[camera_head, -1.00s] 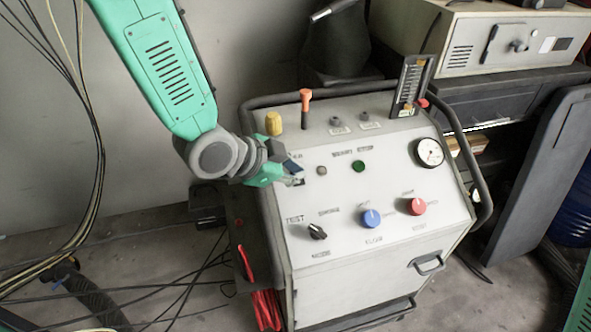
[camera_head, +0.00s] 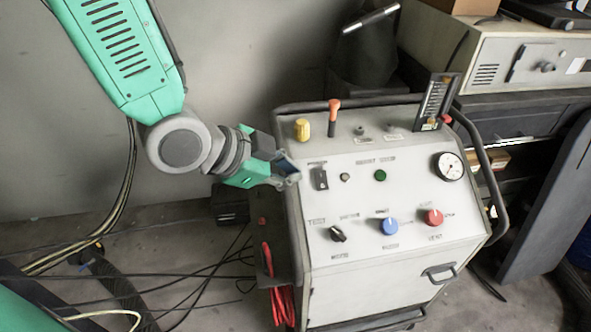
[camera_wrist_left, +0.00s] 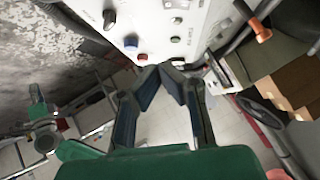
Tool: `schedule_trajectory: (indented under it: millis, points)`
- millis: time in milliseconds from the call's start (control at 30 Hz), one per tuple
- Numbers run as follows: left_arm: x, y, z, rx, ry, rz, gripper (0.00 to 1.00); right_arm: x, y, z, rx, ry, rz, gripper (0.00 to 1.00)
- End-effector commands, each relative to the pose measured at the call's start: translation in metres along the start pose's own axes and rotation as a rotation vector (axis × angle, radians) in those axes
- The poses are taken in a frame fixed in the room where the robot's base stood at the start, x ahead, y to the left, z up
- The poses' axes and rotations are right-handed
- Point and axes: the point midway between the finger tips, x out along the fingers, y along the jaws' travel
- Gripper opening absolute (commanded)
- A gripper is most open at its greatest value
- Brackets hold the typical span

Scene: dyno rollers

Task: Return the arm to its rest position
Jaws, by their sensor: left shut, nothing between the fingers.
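My left arm comes in from the upper left in the head view. Its left gripper (camera_head: 291,174) is shut and empty, just left of the upper left part of the grey control cart's panel (camera_head: 353,203). A black rocker switch (camera_head: 321,178) is uncovered just right of the fingertips. In the left wrist view the fingers (camera_wrist_left: 172,68) meet at their tips with nothing between them. The panel (camera_wrist_left: 160,20) shows beyond them, tilted, with its blue knob (camera_wrist_left: 130,41) and red knob. My right gripper is not in view.
The cart has an orange-topped lever (camera_head: 334,104), a yellow knob (camera_head: 302,128), a gauge (camera_head: 449,166) and a dark tubular rail (camera_head: 482,165). Cables (camera_head: 190,275) lie on the floor at left. A bench with a beige instrument (camera_head: 520,60) stands at back right. Bare wall is behind my arm.

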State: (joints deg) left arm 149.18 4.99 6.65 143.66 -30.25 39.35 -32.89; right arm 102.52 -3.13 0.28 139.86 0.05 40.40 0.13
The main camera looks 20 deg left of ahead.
Motion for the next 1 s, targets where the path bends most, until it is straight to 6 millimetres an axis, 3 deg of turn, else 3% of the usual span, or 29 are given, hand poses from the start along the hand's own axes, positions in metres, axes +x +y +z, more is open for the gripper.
schedule_trajectory:
  millis: [333,467,567,733,900,1000]
  points:
    - [0.0,0.001,0.001,-0.002,-0.001,0.0,0.0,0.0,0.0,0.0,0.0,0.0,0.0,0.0]
    - [0.011,0.011,0.022,-0.071,-0.046,0.015,0.0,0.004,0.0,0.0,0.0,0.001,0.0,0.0]
    - [0.03,0.033,0.067,-0.218,-0.141,0.037,0.0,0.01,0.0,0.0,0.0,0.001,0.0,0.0]
    - [0.057,0.097,0.174,-0.555,-0.396,0.046,0.0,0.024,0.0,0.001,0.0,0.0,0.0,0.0]
    - [0.054,0.165,0.264,-0.822,-0.643,-0.002,0.0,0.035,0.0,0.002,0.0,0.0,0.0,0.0]
    - [0.047,0.195,0.298,-0.918,-0.748,-0.037,0.0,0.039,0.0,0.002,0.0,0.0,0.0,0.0]
